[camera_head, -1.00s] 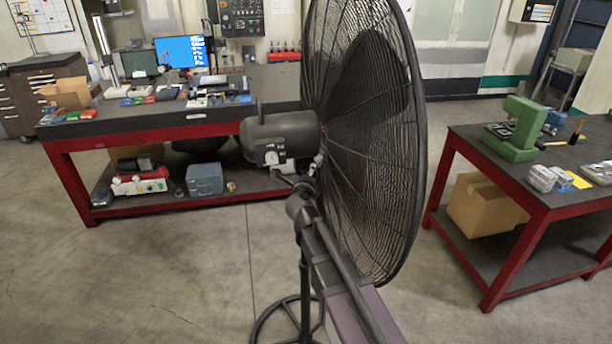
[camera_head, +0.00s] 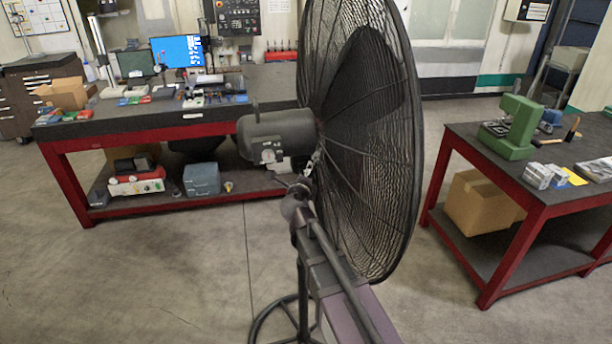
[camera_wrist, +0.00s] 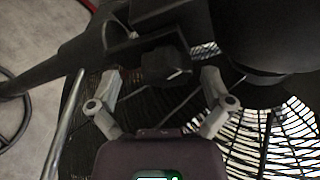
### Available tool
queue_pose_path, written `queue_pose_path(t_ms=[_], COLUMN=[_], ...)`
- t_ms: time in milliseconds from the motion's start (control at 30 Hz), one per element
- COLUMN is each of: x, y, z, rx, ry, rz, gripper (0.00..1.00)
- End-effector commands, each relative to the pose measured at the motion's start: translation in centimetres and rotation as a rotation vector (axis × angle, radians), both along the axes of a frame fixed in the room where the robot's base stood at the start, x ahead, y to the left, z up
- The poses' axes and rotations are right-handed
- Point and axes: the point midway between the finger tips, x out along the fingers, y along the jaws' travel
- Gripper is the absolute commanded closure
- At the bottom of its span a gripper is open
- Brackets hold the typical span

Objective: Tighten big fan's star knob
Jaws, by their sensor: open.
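The big fan stands in the middle of the head view, with its round wire guard (camera_head: 365,150) facing right and its dark motor housing (camera_head: 275,135) on the left side. In the wrist view a dark star knob (camera_wrist: 166,66) sits under the fan's bracket, beside the round housing (camera_wrist: 262,35). My gripper (camera_wrist: 162,78) is open, with one finger on each side of the knob. In the head view my arm reaches up to just below the motor, where the knob is too small to make out.
A red-framed workbench (camera_head: 190,131) with tools and a monitor stands behind at left. Another red-framed table (camera_head: 520,190) with a green press (camera_head: 512,130) stands at right. The fan's round base ring (camera_head: 268,318) is on the floor below. Floor between is clear.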

Motion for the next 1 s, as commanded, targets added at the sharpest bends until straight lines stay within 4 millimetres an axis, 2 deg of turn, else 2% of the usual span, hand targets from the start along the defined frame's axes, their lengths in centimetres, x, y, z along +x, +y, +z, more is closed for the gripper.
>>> queue_pose_path(t_ms=[667, 1000], x=[-1.0, -2.7], y=[0.7, 1.7], z=[-1.0, -2.4], rx=[-0.101, -0.235], ry=[-0.008, -0.025], rz=[-0.037, -0.092], gripper=[0.00, 0.00])
